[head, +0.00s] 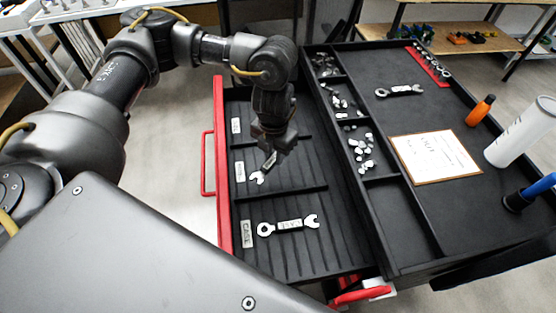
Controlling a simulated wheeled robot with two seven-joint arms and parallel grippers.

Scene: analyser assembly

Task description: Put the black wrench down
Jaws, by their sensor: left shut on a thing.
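My left gripper (274,156) points down over the open drawer's middle compartment. It is shut on a wrench (258,178), whose pale open end sticks out below the fingers to the lower left. Most of this wrench is hidden by the gripper, so I cannot tell its handle colour. I cannot tell whether its tip touches the drawer floor. The drawer (290,255) is black with a red front and has dividers and a small label plate in each compartment. My right gripper is not in view.
A silver wrench (289,225) lies in the near compartment. The cart top (440,120) holds another wrench (400,91), a framed paper (435,158), an orange bottle (480,110) and a white cylinder (521,133). Bins of small metal parts (362,150) lie beside the drawer.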

